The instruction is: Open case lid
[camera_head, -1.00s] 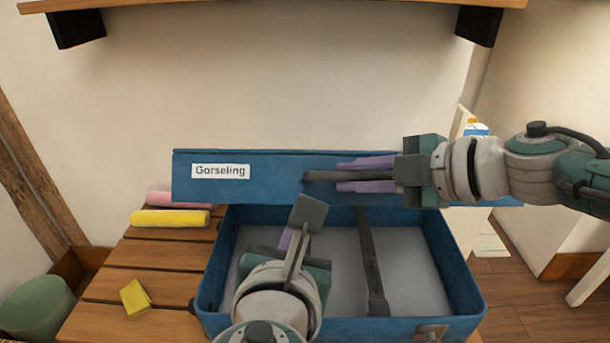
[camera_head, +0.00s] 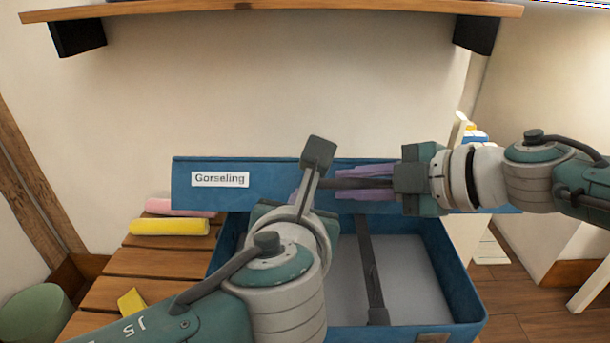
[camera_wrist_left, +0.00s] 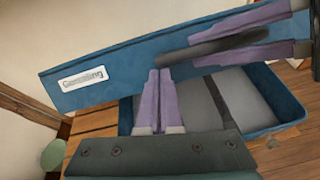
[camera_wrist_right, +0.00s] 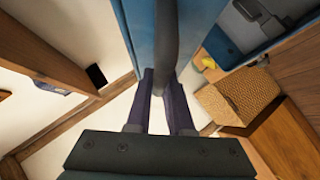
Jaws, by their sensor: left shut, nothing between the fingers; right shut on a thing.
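The blue case (camera_head: 470,300) lies open on a slatted wooden bench, its lid (camera_head: 270,180) standing up at the back with a white "Gorseling" label (camera_head: 220,179). My right gripper (camera_head: 345,184) is shut on a dark grey bar (camera_wrist_right: 167,35) in front of the lid's inner face; the bar also shows in the left wrist view (camera_wrist_left: 205,48). My left gripper (camera_wrist_left: 158,72) is shut and empty, its tips in front of the lid near its lower edge. In the head view my left arm hides most of that gripper and the case's left part.
A dark divider strip (camera_head: 370,270) crosses the grey case floor (camera_head: 410,270). Yellow (camera_head: 168,227) and pink rolls and a yellow block (camera_head: 132,301) lie on the bench (camera_head: 150,263) to the left. A shelf (camera_head: 280,10) hangs above; a green round thing (camera_head: 38,312) stands lower left.

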